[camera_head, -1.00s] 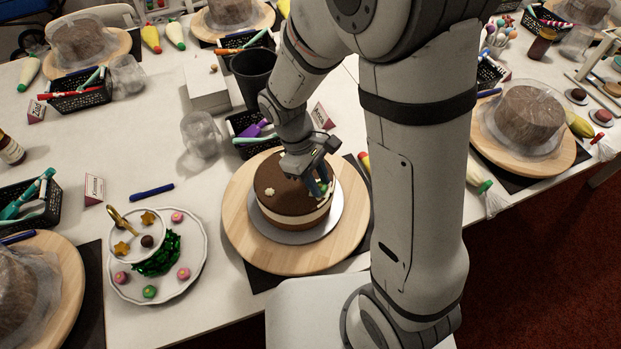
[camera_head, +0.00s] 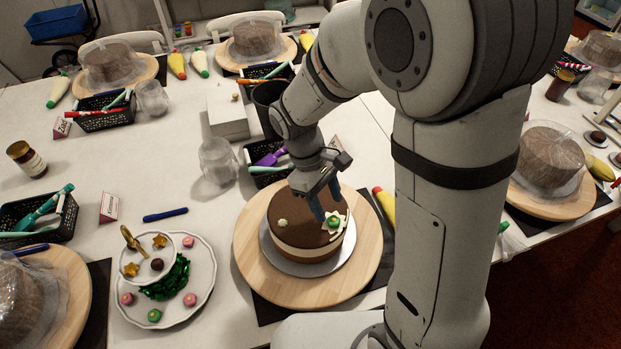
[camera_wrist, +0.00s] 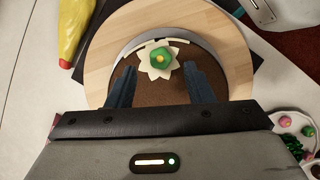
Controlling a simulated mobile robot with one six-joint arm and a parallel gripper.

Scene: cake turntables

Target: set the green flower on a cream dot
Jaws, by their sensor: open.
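The green flower (camera_wrist: 161,56) sits on a cream, petal-edged dot on top of the brown cake in the wrist view. It also shows in the head view (camera_head: 333,221) near the cake's right edge. The cream dot (camera_wrist: 147,70) spreads out around and under the flower. My gripper (camera_head: 326,205) is over the cake. Its blue fingers are apart with nothing between them, on either side of the cake's top below the flower in the wrist view. The chocolate cake (camera_head: 290,212) stands on a silver board on the wooden turntable (camera_head: 255,265). A smaller cream dot (camera_head: 282,222) is bare on its left.
A white tiered plate stand (camera_head: 203,262) at left holds pink flowers, another green flower (camera_head: 154,315), gold stars and a chocolate ball. A black basket of pens, a dark cup and a clear cup (camera_head: 217,160) stand behind the cake. A yellow piping bag (camera_head: 385,205) lies at right.

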